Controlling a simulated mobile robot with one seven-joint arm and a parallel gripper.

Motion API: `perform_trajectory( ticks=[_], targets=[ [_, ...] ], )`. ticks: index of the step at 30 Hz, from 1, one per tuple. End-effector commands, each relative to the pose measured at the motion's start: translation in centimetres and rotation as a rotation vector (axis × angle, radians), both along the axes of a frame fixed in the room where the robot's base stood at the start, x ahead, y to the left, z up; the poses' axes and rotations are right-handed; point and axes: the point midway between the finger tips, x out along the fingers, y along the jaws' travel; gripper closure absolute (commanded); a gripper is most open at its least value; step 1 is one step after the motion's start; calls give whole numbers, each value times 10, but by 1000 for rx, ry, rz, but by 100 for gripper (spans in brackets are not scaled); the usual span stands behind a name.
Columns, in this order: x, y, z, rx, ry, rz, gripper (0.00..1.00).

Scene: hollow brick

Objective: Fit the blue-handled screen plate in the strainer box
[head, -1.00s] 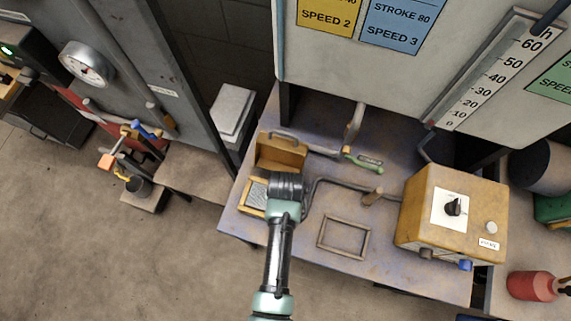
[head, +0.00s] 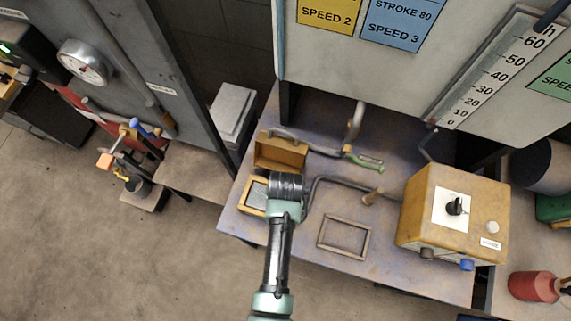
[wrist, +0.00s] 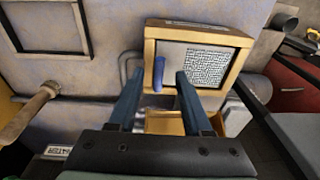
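The strainer box (wrist: 246,62) is a yellow-framed box in the wrist view. Its frame also shows beside my gripper in the head view (head: 246,204). The grey screen plate (wrist: 174,54), with a fine mesh area on its right, lies within the frame; I cannot tell how deep it sits. Its blue handle (wrist: 158,73) stands near the frame's left side. My gripper (wrist: 159,78) is open, with one finger on each side of the handle and gaps to both. In the head view my wrist hides the handle and fingertips.
A yellow open lid-like piece (head: 281,153) stands behind the box. A bent rod with a wooden grip (head: 373,196) and an empty rectangular frame (head: 344,237) are to the right. A yellow control box (head: 452,216) stands farther right. A green-handled tool (head: 364,163) lies behind.

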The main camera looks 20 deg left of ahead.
Motion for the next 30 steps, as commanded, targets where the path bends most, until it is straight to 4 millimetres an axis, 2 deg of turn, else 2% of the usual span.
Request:
perform_trajectory(
  ticks=[8, 13, 30],
  targets=[
    [-1, 0, 1, 0, 1, 0, 51],
    [-2, -1, 14, 0, -1, 0, 51],
    [-13, -4, 113, 1, -3, 0, 51]
  ],
)
